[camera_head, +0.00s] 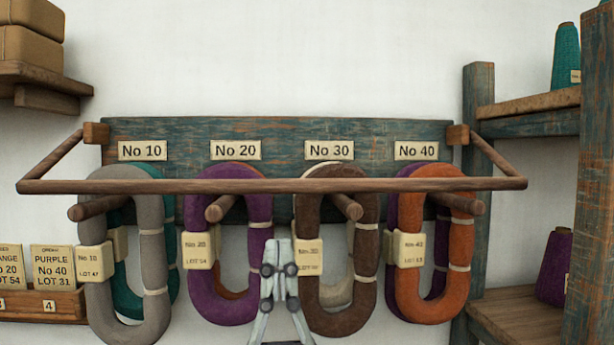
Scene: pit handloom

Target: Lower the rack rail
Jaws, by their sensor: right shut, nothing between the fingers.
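The rack rail (270,186) is a long brown wooden bar. It runs level across the front of the rack, with a side arm at each end reaching back to wooden blocks on the blue-green backboard (285,128). In the picture the bar crosses the upper part of the hanging yarn hanks, above the peg ends. My right gripper (281,246) is shut and empty, pointing up below the rail, between the purple hank (200,292) and the brown hank (368,270). It appears apart from the rail. My left gripper is not in view.
A grey hank (102,285) and an orange hank (408,295) hang at the outer pegs, with more hanks behind. Labels No 10 to No 40 mark the board. A shelf unit with yarn cones (566,58) stands right; a card box (40,305) sits left.

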